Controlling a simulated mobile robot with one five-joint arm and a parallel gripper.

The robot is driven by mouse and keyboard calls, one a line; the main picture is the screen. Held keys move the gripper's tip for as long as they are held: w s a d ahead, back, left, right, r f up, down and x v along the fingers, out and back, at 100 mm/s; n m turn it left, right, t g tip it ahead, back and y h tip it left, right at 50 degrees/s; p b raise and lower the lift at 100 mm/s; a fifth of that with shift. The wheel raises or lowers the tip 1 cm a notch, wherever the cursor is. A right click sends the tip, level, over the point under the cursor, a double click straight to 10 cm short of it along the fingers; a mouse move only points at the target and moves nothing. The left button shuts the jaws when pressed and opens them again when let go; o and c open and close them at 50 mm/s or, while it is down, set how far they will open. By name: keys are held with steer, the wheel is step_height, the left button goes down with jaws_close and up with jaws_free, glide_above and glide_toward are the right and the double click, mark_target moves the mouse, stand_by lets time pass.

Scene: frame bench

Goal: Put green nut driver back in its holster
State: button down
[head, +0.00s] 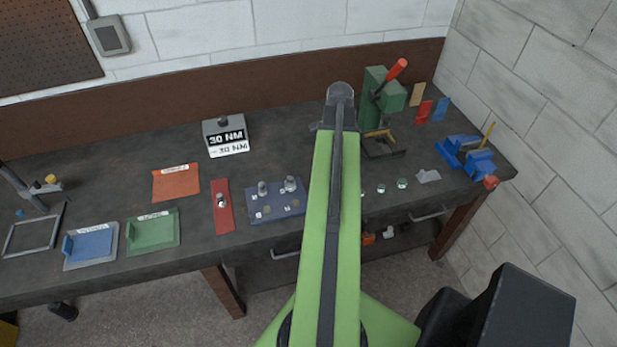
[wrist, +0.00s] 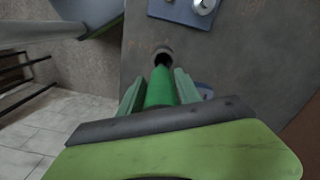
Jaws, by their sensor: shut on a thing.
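My gripper (wrist: 160,88) is shut on the green nut driver (wrist: 160,90) in the wrist view, with a pale green finger on each side of its handle. A dark round end with a grey rim (wrist: 162,52) shows just beyond the handle; I cannot tell whether it is the driver's socket or part of a holster. The driver is over or beside the bench edge. In the head view my arm hides the gripper and the driver. I cannot identify the holster for certain.
The grey bench (head: 120,190) runs along the wall. A blue tray with metal parts (head: 275,213) lies left of my arm and also shows in the wrist view (wrist: 183,12). Small round green-rimmed pieces (head: 402,183) sit near the front edge. A green press (head: 376,95) stands behind.

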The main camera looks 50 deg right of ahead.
steer(key=shift+w+r, duration=0.15)
steer(key=shift+w, duration=0.1)
steer(key=shift+s, duration=0.1)
steer(key=f+b, duration=0.6)
steer(key=shift+w+f, duration=0.15)
steer(key=shift+w, duration=0.2)
steer(key=shift+s+f+b, duration=0.1)
steer(key=shift+f+b, duration=0.05)
steer(key=shift+b, duration=0.3)
steer(key=shift+s, duration=0.1)
step_height(320, 180, down, 4)
steer(key=b, duration=0.3)
steer(key=shift+b, duration=0.35)
steer(key=shift+r, duration=0.35)
